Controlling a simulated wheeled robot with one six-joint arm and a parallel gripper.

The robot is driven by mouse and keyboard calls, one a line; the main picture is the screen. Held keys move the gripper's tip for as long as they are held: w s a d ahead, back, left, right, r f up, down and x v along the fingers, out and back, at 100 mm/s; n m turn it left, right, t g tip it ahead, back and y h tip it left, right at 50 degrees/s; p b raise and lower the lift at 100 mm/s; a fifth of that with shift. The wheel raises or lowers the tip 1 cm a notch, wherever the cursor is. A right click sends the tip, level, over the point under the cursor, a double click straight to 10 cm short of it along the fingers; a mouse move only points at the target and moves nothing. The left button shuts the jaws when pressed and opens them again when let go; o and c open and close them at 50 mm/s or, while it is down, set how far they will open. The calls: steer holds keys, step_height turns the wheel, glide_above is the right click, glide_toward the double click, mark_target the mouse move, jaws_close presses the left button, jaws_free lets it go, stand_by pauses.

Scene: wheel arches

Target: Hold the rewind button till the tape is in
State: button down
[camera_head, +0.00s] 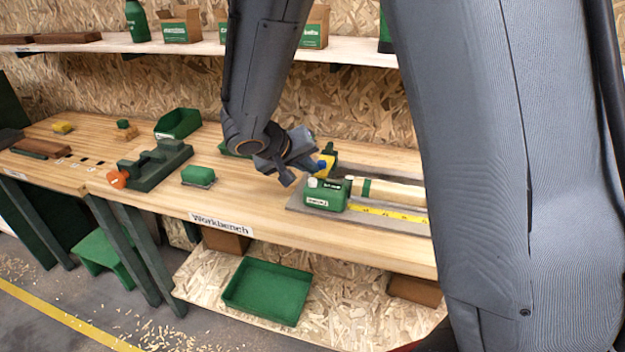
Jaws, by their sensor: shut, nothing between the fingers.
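The tape measure (325,196) is a green case with a pale label, standing on a grey board on the workbench. Its yellow tape (385,213) is out and runs to the right along the board, until my arm hides it. A small white knob (312,182) shows at the top left of the case; I cannot tell if it is the rewind button. My gripper (304,172) is shut and empty, just above and left of the case. It looks apart from the knob, but contact is hard to judge.
A yellow and dark green item (328,160) stands right behind my gripper. A pale wooden piece (393,191) lies behind the tape. A green brush-like block (198,175), a dark green vise (155,165) and a green bin (178,123) stand to the left. The bench front is clear.

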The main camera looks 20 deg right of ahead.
steer(key=shift+f+b, duration=0.95)
steer(key=shift+b, duration=0.65)
stand_by(0.8)
steer(key=shift+r, duration=0.15)
steer(key=shift+r+p, duration=0.35)
steer(key=shift+r, duration=0.45)
steer(key=shift+r, duration=0.1)
step_height(320, 180, up, 5)
steer(key=shift+f+p, duration=0.1)
steer(key=shift+p, duration=1.05)
steer(key=s+f+g+y, duration=0.2)
steer(key=s+f+y, duration=0.1)
steer(key=s, duration=0.6)
steer(key=s+f+n+g+y, duration=0.1)
steer(key=s+f+y, duration=0.3)
steer(key=s, duration=0.6)
steer(key=shift+s+d+f+g, duration=0.15)
steer(key=shift+d+f+g, duration=0.3)
steer(key=shift+f+g, duration=0.35)
